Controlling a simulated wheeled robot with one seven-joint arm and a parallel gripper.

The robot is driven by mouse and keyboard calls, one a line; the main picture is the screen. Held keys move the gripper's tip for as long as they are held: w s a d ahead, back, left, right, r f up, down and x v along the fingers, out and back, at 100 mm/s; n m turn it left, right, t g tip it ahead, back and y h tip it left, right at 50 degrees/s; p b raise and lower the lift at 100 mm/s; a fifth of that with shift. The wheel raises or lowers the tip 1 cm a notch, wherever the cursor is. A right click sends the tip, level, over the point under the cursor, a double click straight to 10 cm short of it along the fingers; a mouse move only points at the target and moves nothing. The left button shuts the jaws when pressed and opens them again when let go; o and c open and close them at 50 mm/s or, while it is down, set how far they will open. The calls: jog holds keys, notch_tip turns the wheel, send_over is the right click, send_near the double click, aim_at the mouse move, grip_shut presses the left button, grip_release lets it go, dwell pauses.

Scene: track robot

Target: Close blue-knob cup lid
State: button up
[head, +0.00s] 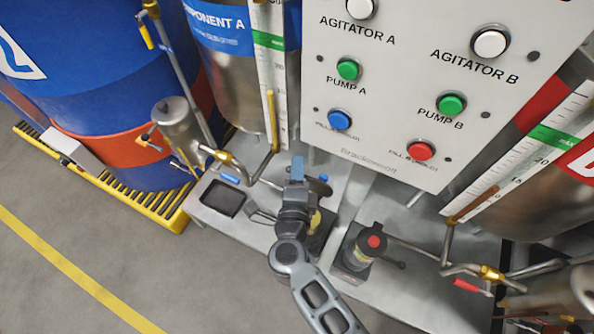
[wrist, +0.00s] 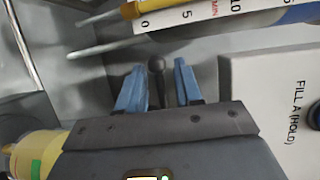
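The blue-knob cup is mostly hidden behind my gripper and arm in the head view. A small blue knob (head: 323,177) shows just right of my gripper, above a dark round piece that may be its open lid (head: 320,188). My gripper (head: 297,168) has blue fingers and points at the base of the control panel. In the wrist view my gripper (wrist: 158,78) is open. A dark ball-ended lever (wrist: 157,66) shows between the fingers, with gaps on both sides. I cannot tell its depth. A yellow cylindrical part (wrist: 38,150) shows at lower left.
A red-knob cup (head: 374,241) with a side lever stands to the right on the steel shelf (head: 350,290). The control panel (head: 400,100) rises behind. A brass-fitted pipe (head: 262,165) is left of my gripper, with a black tray (head: 223,199) below. Open floor lies at lower left.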

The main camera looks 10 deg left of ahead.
grip_shut()
dwell(0.6)
